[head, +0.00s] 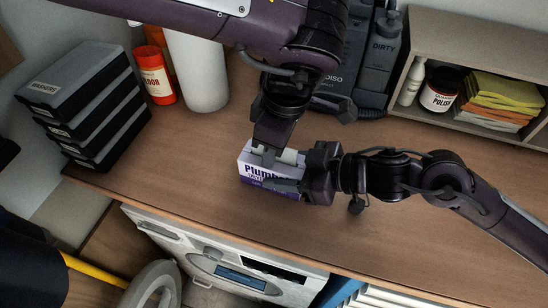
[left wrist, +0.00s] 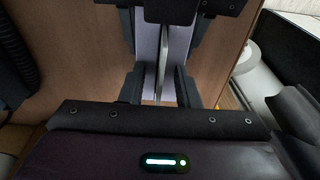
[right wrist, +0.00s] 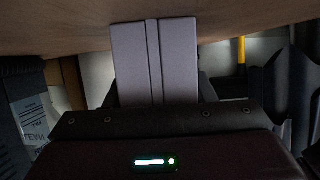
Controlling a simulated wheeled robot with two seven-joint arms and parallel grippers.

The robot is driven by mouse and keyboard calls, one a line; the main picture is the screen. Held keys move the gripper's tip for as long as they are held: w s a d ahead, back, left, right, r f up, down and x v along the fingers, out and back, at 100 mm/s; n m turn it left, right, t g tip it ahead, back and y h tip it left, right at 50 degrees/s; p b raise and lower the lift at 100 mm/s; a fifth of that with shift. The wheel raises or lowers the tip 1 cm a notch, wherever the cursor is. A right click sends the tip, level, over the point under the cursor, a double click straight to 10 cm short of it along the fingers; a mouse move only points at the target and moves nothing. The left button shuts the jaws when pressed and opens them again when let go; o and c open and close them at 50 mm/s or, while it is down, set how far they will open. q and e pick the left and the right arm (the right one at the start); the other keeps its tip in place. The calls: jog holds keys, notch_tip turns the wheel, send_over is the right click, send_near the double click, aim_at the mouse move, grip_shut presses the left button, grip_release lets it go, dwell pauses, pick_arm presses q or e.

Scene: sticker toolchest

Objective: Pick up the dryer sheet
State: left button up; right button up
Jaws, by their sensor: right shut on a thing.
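A white and purple box (head: 258,172) with large lettering, partly hidden by my grippers, stands on the wooden counter near its front edge. My right gripper (head: 291,174) comes from the right and is shut on this box, one finger across the lettered front. The right wrist view shows the box's pale side (right wrist: 132,62). My left gripper (head: 274,152) points down at the box top. In the left wrist view its dark fingers (left wrist: 159,88) stand apart, with a thin pale strip (left wrist: 164,50), probably the dryer sheet, between them. Whether they touch the strip cannot be told.
A stack of grey and black cases (head: 88,100) stands on the left. A red bottle (head: 155,76) and a white cylinder (head: 200,75) stand behind. A shelf (head: 480,48) holds a jar and folded cloths at the back right. The counter front right is clear.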

pick_arm(q)
grip_shut()
notch_tip(320, 180, up, 11)
jog(key=shift+f, duration=0.2)
dwell(0.5)
pick_arm(e)
jog(key=o, duration=1)
jog(key=shift+o, duration=0.2)
